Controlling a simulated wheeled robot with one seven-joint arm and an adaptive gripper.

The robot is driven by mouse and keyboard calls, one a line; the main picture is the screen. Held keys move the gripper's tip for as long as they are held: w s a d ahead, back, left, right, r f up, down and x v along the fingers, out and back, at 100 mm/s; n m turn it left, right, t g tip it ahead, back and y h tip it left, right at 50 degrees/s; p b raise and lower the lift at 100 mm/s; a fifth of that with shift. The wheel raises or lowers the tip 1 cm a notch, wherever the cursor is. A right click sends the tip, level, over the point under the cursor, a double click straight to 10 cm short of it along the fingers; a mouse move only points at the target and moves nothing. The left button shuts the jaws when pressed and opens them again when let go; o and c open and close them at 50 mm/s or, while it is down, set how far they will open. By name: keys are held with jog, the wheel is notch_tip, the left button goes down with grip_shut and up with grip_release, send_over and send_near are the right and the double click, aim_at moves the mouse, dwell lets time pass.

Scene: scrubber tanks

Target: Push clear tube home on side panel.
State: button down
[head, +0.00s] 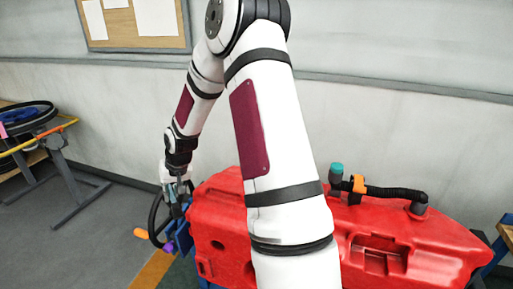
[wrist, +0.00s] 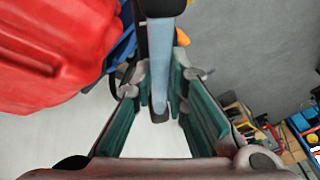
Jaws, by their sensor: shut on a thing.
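My gripper (head: 176,188) is at the left end of the red tank in the head view. In the wrist view its teal-padded fingers (wrist: 164,72) are closed in on a pale blue-grey, see-through-looking length, which I take to be the clear tube (wrist: 160,60). The tube runs from the top edge down between the fingers and has a dark end. A blue part (head: 184,232), possibly the side panel, shows below my gripper beside the tank. Whether the tube touches a fitting there is hidden.
The red tank (head: 222,230) fills the lower right of the head view, with a black hose (head: 395,192) and a teal cap (head: 337,170) on top. A black wheel (head: 153,222) and an orange grip (head: 140,232) are near my gripper. Floor at left is clear up to a table.

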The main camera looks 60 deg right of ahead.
jog(key=s+d+r+m+h+p, duration=0.1)
jog(key=s+d+r+m, duration=0.3)
jog(key=d, duration=0.6)
jog(key=s+d+m+g+h+p, duration=0.1)
jog(key=s+d+m+h, duration=0.1)
jog(key=s+d, duration=0.55)
jog(key=s+d+r+m+h, duration=0.1)
jog(key=s+d+r+m, duration=0.2)
jog(key=d, duration=0.8)
jog(key=shift+m, duration=0.3)
jog(key=shift+d+f+b, duration=0.1)
jog(key=shift+f+b, duration=1.1)
jog(key=shift+f, duration=1.55)
jog(key=shift+f, duration=0.1)
jog(key=shift+f+b, duration=0.35)
jog(key=shift+f, duration=0.2)
jog(key=shift+s, duration=0.1)
jog(key=shift+f, duration=0.2)
jog(key=shift+f, duration=0.55)
